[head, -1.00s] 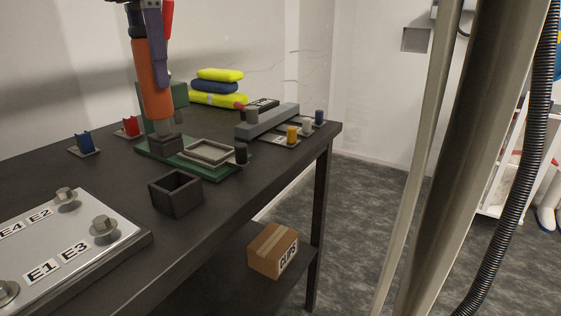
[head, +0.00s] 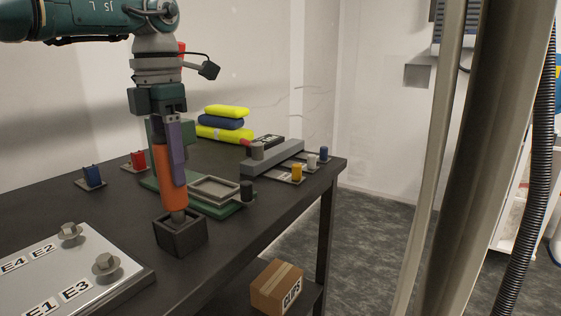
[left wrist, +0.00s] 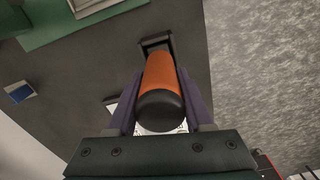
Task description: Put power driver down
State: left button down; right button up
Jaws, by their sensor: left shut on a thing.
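The power driver (head: 162,172) is an orange cylinder with a grey lower tip, held upright. My left gripper (head: 168,168) is shut on it with purple fingers. In the head view the driver's tip overlaps the open top of a dark square holder (head: 181,242) on the bench; how deep it sits is unclear. In the left wrist view the driver's orange body (left wrist: 160,70) and black end cap lie between the fingers of my left gripper (left wrist: 160,88), with the dark holder (left wrist: 155,42) partly hidden beyond. My right gripper is not in view.
A green board with a grey frame (head: 214,191) lies just behind the holder. A silver plate with bolts and labels (head: 60,262) is at the front left. Blue (head: 93,176) and red (head: 138,160) parts stand at the back left. A post rises at the right.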

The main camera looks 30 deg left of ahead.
pick_arm(q)
jog(key=shift+f, duration=0.5)
jog(key=shift+f, duration=0.25)
jog(key=shift+c, duration=1.5)
grip_release()
jog(key=shift+w+r+b, duration=0.1)
jog(key=shift+r+b, duration=0.1)
jog(key=shift+b, duration=0.2)
jog(key=r, duration=0.9)
jog(key=shift+a+r, duration=0.25)
jog(key=shift+r, duration=0.1)
